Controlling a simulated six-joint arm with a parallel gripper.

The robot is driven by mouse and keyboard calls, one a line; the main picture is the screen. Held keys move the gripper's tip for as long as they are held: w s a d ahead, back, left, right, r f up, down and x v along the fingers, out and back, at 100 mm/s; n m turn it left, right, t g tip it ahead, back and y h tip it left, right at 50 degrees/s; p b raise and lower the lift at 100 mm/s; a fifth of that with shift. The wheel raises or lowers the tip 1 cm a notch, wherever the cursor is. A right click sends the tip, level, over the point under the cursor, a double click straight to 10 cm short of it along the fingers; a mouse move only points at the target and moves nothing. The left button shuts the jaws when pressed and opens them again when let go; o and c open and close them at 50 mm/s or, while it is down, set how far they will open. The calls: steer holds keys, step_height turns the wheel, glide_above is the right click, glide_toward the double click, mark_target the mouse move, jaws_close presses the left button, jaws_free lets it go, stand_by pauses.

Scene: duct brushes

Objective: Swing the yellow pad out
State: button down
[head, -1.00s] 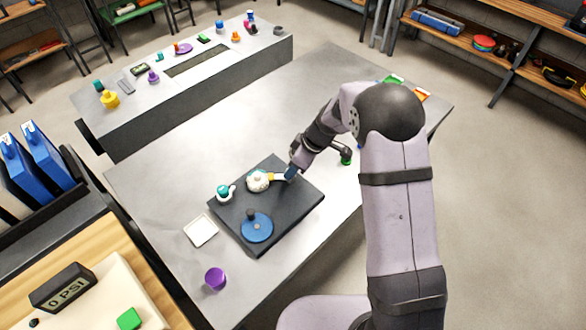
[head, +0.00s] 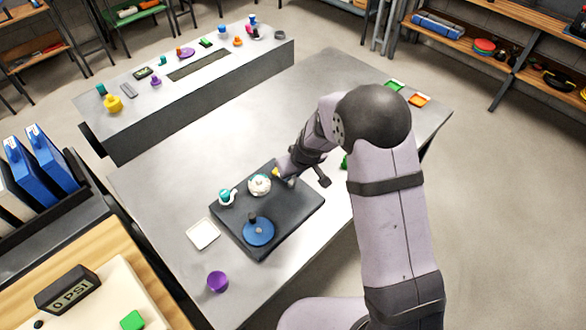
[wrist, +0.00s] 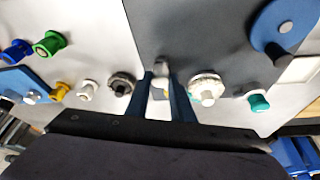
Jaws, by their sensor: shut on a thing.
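The yellow pad (head: 276,172) shows as a small patch at my gripper's tip in the head view. It sits beside a round white fitting (head: 260,185) on the dark plate (head: 290,215). My gripper (wrist: 161,80) is shut around a small pale and yellowish piece in the wrist view, which looks like the pad's arm. The fingers hide most of it. The white fitting (wrist: 207,86) is just right of the fingers there. In the head view my gripper (head: 281,171) is low over the plate's far edge, partly hidden by my wrist.
A blue disc (head: 258,231) with a dark knob and a teal-topped white piece (head: 227,197) are on the plate. A white square tray (head: 203,234) and a purple cup (head: 217,281) are nearby. In the wrist view several knobs, one yellow (wrist: 60,91), lie left of the fingers.

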steer(key=p, duration=0.3)
steer(key=shift+r+m, duration=0.3)
steer(key=shift+m, duration=0.1)
steer(key=p, duration=0.4)
steer(key=shift+r+m, duration=0.2)
steer(key=shift+m, duration=0.2)
steer(key=shift+w+h+p, duration=0.1)
steer(key=shift+h+p, duration=0.2)
steer(key=shift+p, duration=0.45)
steer(key=p, duration=0.4)
steer(key=shift+a+f+m+t, duration=0.1)
steer(key=shift+f+m+t, duration=0.2)
steer(key=shift+f+m, duration=0.1)
steer(key=c, duration=1.5)
jaws_free()
steer(key=shift+c, duration=0.2)
steer(key=a+v, duration=0.1)
steer(key=v, duration=0.6)
steer(key=shift+d+p, duration=0.3)
steer(key=shift+d, duration=0.2)
